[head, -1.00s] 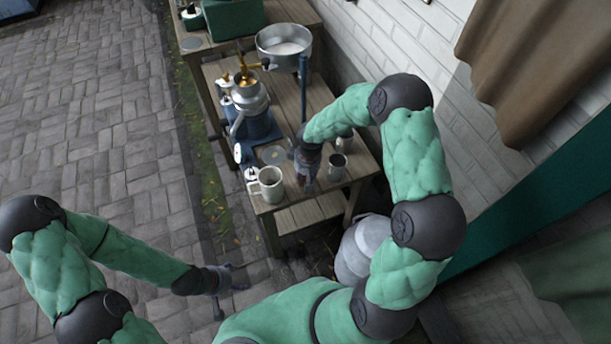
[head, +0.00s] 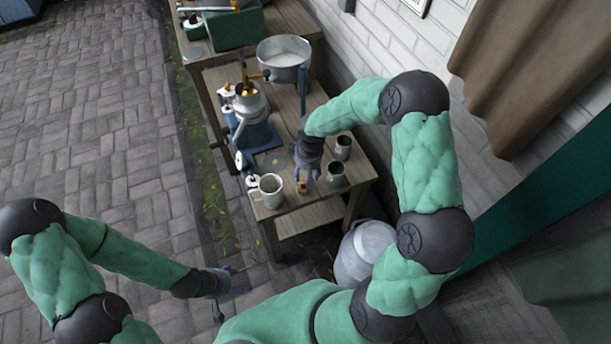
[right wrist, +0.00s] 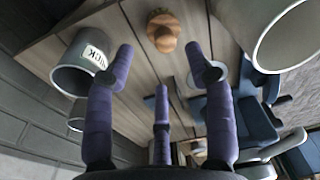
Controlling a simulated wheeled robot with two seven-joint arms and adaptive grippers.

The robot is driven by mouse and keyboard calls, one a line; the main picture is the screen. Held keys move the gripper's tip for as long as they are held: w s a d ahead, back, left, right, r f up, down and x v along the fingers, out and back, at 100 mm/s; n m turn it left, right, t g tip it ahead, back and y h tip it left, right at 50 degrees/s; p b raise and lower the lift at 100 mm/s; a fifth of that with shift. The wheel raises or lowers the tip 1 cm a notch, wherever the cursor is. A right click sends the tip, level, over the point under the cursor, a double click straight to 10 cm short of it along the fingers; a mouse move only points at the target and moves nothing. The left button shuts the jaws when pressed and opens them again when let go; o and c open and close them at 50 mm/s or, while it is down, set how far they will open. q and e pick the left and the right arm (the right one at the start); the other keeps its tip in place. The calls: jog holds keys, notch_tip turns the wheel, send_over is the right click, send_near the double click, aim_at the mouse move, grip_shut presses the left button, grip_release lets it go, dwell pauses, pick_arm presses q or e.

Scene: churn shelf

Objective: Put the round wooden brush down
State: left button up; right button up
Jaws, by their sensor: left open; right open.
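The round wooden brush (head: 302,187) stands on the slatted wooden table, near its front edge. In the right wrist view the brush (right wrist: 163,32) shows its knobbed wooden top, beyond my fingertips and apart from them. My right gripper (head: 307,170) is above the table, just behind the brush. Its purple fingers (right wrist: 161,62) are spread open with nothing between them. My left gripper (head: 226,281) is open and empty, low over the paving, away from the table.
A blue-based separator (head: 252,110) and a wide pan (head: 284,57) are behind. A metal can (head: 362,252) is below.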

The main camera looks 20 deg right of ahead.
notch_tip(320, 180, up, 4)
jog(key=p, duration=0.1)
jog(key=s+a+f+m+y, duration=0.1)
jog(key=s+a+f+m, duration=0.1)
jog(key=s+a+f, duration=0.5)
jog(key=s+a+f+m+y, duration=0.2)
jog(key=s+a+f, duration=0.6)
jog(key=s, duration=0.4)
jog(key=shift+s+f, duration=0.35)
jog(key=shift+s, duration=0.05)
